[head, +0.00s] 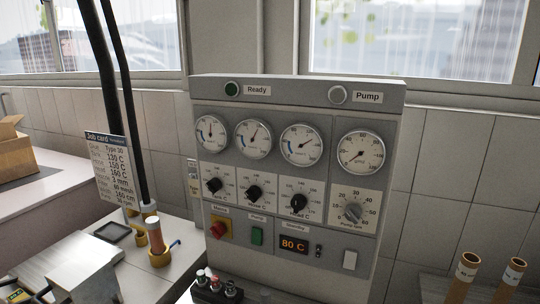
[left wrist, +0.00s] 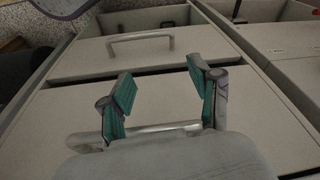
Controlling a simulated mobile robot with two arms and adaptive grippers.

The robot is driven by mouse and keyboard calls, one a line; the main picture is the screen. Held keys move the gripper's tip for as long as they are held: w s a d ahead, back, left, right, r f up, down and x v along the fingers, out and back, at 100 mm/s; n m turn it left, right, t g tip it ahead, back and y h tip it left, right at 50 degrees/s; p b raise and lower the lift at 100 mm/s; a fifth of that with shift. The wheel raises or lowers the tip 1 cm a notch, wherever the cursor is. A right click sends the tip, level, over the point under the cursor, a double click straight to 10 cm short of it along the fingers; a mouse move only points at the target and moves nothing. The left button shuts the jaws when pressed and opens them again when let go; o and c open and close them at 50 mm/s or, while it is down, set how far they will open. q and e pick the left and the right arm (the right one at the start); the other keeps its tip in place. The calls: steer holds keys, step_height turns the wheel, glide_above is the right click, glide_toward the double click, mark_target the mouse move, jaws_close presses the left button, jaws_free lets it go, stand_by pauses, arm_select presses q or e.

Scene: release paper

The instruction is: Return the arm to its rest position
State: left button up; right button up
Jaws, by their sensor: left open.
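My left gripper (left wrist: 160,84) shows in the left wrist view, with its two green-padded fingers spread apart. It is open and nothing is between the fingers. Behind it are pale drawer fronts (left wrist: 70,108), with one bar handle (left wrist: 141,36) beyond the fingertips. Another pale bar handle (left wrist: 165,128) shows between the finger bases; I cannot tell whether the gripper touches it. Neither gripper nor arm shows clearly in the head view. My right gripper is in neither view.
A grey control panel (head: 290,173) with dials and knobs stands mid-view. Dark hoses (head: 122,110) run down beside the job card (head: 110,168). An open cardboard box (head: 14,152) sits at far left. Labelled brown tubes (head: 462,276) stand at lower right.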

arm_select(q)
steer(key=s+a+f, duration=0.1)
steer(key=s+f, duration=0.5)
steer(key=f, duration=0.3)
steer(key=s+a+f+g+b, duration=0.1)
steer(key=s+f, duration=0.6)
steer(key=f, duration=0.3)
steer(key=s+a+f+b, duration=0.1)
steer(key=s+f, duration=0.5)
steer(key=f, duration=0.4)
steer(key=shift+s+a+g, duration=0.15)
steer(key=shift+s+g, duration=0.1)
steer(key=shift+g, duration=0.15)
steer(key=shift+r+m, duration=0.1)
steer(key=shift+m, duration=0.2)
